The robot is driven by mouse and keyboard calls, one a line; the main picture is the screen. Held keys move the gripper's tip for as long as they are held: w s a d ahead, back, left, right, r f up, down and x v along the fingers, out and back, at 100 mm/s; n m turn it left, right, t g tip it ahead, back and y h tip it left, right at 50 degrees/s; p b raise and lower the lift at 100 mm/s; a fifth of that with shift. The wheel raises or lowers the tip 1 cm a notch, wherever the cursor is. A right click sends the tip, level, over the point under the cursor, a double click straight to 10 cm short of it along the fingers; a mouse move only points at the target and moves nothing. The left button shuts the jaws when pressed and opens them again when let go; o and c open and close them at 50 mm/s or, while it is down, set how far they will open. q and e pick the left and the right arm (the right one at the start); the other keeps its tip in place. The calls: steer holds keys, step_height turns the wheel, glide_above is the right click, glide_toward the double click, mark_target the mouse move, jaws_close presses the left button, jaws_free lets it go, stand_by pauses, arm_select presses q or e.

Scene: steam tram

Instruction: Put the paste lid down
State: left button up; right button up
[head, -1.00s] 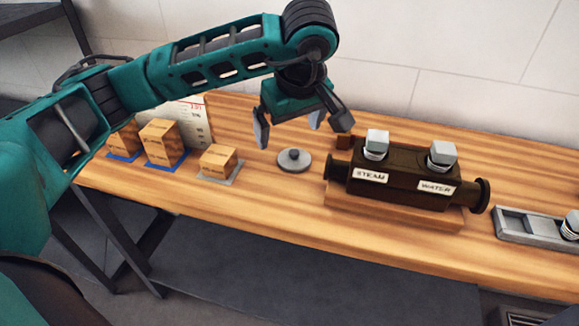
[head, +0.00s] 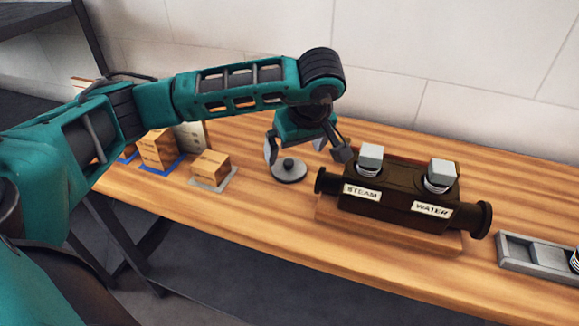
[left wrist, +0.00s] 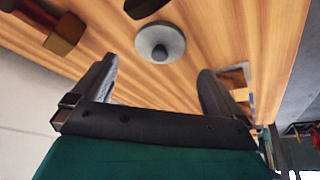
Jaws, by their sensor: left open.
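The paste lid, a round grey disc with a dark knob (head: 289,171), lies flat on the wooden bench to the left of the dark steam/water block (head: 400,198). My left gripper (head: 296,152) is open, just behind and above the lid. In the left wrist view the lid (left wrist: 174,49) appears just past the open fingertips, about midway between them, with nothing held. A small gap seems to remain between fingers and lid; exact height is hard to tell. My right gripper is not in view.
Small cardboard boxes (head: 210,166) stand on blue and grey mats to the left. The block carries two pale square-headed fittings (head: 370,157) and lies close to the lid's right. A grey tray (head: 515,248) is at far right. The bench front (head: 270,225) is clear.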

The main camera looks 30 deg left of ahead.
mark_target(289, 162)
arm_select(q)
steer(key=shift+x, duration=3.1)
steer(key=shift+a, duration=0.1)
steer(key=shift+c, duration=0.3)
steer(key=shift+r, duration=0.1)
steer(key=c, duration=0.8)
steer(key=shift+c, duration=0.6)
steer(key=shift+w+r, duration=0.1)
